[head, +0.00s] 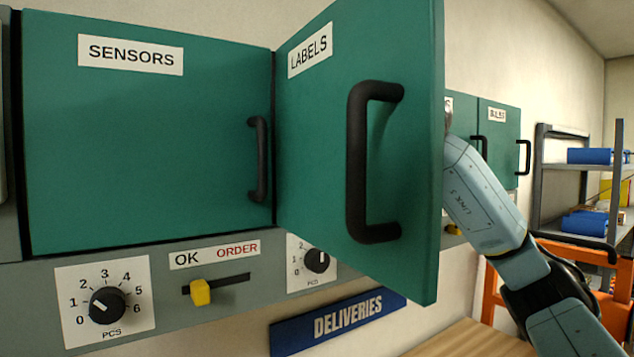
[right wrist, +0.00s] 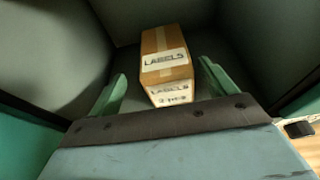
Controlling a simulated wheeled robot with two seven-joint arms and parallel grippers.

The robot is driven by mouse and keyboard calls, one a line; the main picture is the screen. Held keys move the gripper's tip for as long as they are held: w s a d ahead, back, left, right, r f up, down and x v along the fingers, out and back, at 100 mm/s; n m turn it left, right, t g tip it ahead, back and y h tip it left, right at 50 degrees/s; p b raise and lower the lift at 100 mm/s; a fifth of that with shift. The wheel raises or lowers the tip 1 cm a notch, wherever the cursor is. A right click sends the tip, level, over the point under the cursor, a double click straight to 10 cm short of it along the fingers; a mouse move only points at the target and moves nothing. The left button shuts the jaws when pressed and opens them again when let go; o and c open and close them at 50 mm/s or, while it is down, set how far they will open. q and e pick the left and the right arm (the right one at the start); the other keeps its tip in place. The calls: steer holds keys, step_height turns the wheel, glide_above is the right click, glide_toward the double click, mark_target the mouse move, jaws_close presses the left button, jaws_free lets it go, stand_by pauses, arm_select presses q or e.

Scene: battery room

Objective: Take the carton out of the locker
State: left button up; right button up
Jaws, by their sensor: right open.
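The carton (right wrist: 166,42), a brown box with white LABELS stickers, stands inside the grey-walled locker (right wrist: 62,52) in the right wrist view. My right gripper (right wrist: 161,70) is open inside the locker, with a green finger on each side of the carton's near end and a gap on both sides. It is not shut on the carton. In the head view the open green LABELS door (head: 322,150) hides the locker's inside, the carton and my right gripper. My right arm passes behind the door's right edge. My left gripper is not in view.
The SENSORS door (head: 150,140) beside it is shut. Below are a dial (head: 108,304), a yellow slider (head: 201,292) and a blue DELIVERIES sign (head: 338,318). A wooden surface (head: 470,340) lies lower right. Shelves with blue boxes (head: 590,156) stand far right.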

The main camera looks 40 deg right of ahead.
steer(key=shift+d+p+x, duration=0.2)
steer(key=shift+p+x, duration=0.25)
steer(key=shift+x, duration=0.45)
steer(key=p+x, duration=0.1)
steer(key=x, duration=0.1)
steer(key=shift+w+d, duration=0.2)
steer(key=shift+w, duration=0.1)
steer(key=shift+w+f, duration=0.2)
steer(key=shift+w, duration=0.25)
steer(key=c, duration=1.2)
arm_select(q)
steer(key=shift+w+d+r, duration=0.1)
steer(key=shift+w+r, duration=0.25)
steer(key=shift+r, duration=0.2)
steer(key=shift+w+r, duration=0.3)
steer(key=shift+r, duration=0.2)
arm_select(e)
steer(key=shift+c, duration=0.6)
steer(key=shift+r, duration=0.1)
